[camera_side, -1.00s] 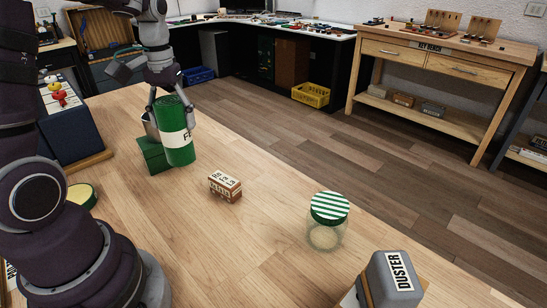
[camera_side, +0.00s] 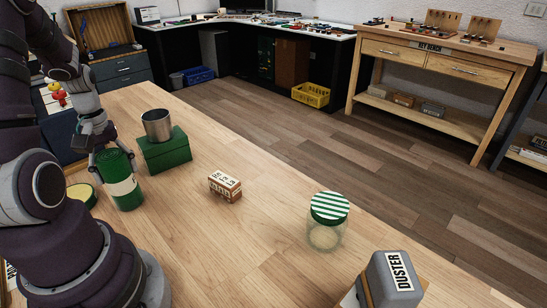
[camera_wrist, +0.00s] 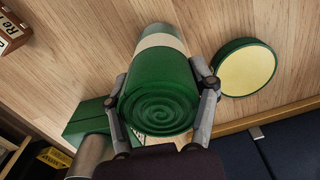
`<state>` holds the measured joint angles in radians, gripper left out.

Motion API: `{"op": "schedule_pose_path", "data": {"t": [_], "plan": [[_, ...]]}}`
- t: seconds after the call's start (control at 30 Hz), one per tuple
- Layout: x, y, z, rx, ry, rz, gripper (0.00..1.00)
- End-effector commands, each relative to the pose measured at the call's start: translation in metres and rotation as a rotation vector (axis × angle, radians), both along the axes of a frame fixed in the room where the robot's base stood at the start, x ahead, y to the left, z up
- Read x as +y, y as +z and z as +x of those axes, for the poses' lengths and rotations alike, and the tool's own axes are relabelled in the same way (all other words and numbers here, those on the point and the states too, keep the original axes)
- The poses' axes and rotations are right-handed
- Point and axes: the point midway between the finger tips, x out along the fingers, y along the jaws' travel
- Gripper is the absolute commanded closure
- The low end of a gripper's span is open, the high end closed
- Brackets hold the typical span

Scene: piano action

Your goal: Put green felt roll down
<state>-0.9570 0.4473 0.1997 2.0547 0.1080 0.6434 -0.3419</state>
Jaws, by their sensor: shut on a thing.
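The green felt roll (camera_side: 121,181) is an upright green cylinder with a pale label band. It is at the left of the table in the side view, and its spiral end faces the camera in the wrist view (camera_wrist: 158,95). My gripper (camera_side: 112,158) is shut on the roll's upper part, with one finger on each side, as the wrist view also shows (camera_wrist: 164,92). The roll's lower end is at or very near the tabletop (camera_side: 190,225); I cannot tell whether it touches.
A green box (camera_side: 166,150) with a metal cup (camera_side: 157,124) on it stands right behind the roll. A round green-rimmed yellow tin (camera_wrist: 245,70) is close beside it. A small labelled box (camera_side: 225,186), a striped-lid jar (camera_side: 328,222) and a duster (camera_side: 392,278) stand farther right.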

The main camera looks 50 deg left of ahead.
Motion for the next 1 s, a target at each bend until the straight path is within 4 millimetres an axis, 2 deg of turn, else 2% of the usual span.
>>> {"op": "schedule_pose_path", "data": {"t": [0.13,0.17,0.37,0.73,0.87,1.0], "plan": [[0.0,-0.002,0.0,0.001,0.0,0.0,0.78],[0.0,-0.003,0.0,0.0,0.0,0.0,0.4],[0.0,-0.002,0.0,0.0,-0.001,0.0,0.15],[0.001,0.003,0.001,0.0,-0.001,0.003,0.15],[0.001,0.024,0.001,-0.002,-0.001,0.007,0.15],[0.002,0.057,0.001,-0.004,-0.001,0.008,0.15]]}}
